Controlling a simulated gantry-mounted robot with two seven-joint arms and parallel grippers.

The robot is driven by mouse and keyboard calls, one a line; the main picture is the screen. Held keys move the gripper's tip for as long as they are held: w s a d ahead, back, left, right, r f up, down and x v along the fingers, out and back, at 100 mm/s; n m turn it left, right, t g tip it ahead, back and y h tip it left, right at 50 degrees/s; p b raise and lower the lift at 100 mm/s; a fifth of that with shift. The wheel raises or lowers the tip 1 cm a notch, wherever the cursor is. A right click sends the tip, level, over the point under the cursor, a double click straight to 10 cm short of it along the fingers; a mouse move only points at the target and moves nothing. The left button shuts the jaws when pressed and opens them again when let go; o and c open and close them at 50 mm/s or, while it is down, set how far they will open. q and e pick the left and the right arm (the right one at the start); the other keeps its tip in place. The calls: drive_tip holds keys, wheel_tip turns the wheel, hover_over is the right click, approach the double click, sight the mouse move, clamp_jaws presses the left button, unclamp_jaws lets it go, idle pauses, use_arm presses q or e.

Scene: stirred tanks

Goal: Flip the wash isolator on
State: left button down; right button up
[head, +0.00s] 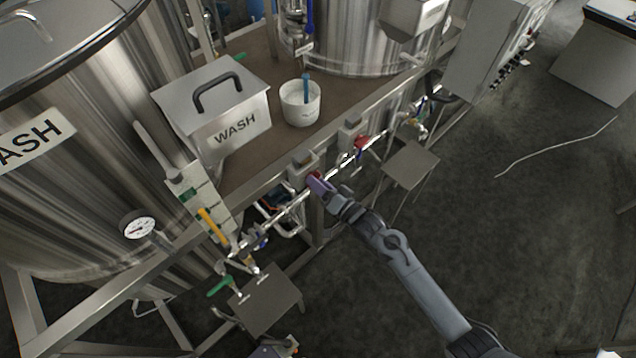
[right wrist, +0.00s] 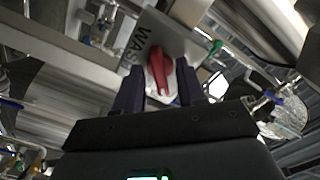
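The wash isolator is a small pale box (head: 302,167) on the frame rail below the metal box labelled WASH (head: 215,110). Its red handle (right wrist: 160,75) shows in the right wrist view, with part of the WASH label behind it. My right gripper (head: 318,184) is at the front of this isolator and covers most of the handle in the head view. In the right wrist view its two dark fingers (right wrist: 155,90) stand apart, one on each side of the red handle, with small gaps. My left gripper is not in view.
A second isolator (head: 351,130) with a red handle sits farther along the rail. Pipes and valves, one with a green handle (head: 219,287), run below the rail. A white bucket (head: 301,108) stands on the brown deck.

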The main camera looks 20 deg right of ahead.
drive_tip(key=shift+w, duration=0.1)
clamp_jaws()
drive_tip(key=shift+n, duration=0.4)
drive_tip(key=n, duration=0.8)
drive_tip(key=shift+n+p, duration=0.3)
drive_tip(key=shift+n, duration=0.1)
idle(0.4)
unclamp_jaws()
idle(0.4)
